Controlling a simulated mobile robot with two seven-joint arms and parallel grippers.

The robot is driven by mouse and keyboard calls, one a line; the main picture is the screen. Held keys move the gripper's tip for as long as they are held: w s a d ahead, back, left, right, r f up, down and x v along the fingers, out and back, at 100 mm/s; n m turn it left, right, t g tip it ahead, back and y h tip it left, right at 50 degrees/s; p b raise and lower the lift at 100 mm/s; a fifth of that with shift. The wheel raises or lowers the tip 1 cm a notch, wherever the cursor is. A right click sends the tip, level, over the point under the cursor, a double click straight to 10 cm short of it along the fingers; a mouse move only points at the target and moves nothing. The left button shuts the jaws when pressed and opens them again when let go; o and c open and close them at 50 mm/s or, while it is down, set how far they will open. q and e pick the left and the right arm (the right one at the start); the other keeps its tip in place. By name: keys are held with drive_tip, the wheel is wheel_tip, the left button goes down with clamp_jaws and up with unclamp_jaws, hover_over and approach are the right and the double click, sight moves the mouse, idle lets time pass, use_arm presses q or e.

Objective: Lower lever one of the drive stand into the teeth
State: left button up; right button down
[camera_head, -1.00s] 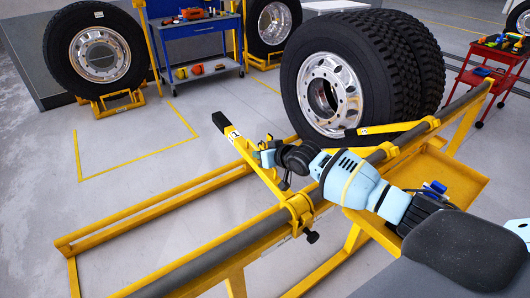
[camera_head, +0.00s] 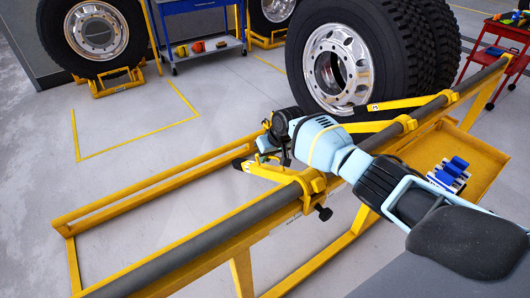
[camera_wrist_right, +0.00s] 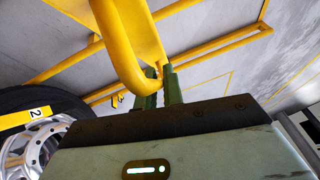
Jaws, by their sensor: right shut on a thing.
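The drive stand (camera_head: 215,232) is a yellow frame with a long dark roller bar across the front. Lever one (camera_head: 272,174) is a yellow arm on a collar around the bar, with a dark end, lying low over the frame. My right gripper (camera_head: 266,152) is at this lever, its jaws partly hidden by the wrist. In the right wrist view, the green fingers (camera_wrist_right: 160,92) are shut on the edge of the yellow lever (camera_wrist_right: 122,50). The teeth cannot be made out. My left gripper is not in view.
A second yellow lever with a black section (camera_head: 385,106) lies by the large double wheel (camera_head: 338,65); its label "2" (camera_wrist_right: 36,113) shows in the right wrist view. A yellow tray (camera_head: 475,150) holds blue parts. Another wheel (camera_head: 93,32) stands at back left.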

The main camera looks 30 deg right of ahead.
drive_tip(key=shift+s+f, duration=0.2)
drive_tip(key=shift+f, duration=0.2)
drive_tip(key=c, duration=1.6)
unclamp_jaws()
drive_tip(key=shift+w, duration=0.1)
drive_tip(key=shift+o, duration=0.2)
drive_tip(key=shift+r, duration=0.1)
drive_tip(key=p+v, duration=0.2)
drive_tip(key=v, duration=0.4)
drive_tip(key=shift+r, duration=0.3)
drive_tip(key=shift+s+d+r, duration=0.1)
drive_tip(key=shift+s+r, duration=0.2)
drive_tip(key=shift+r, duration=0.25)
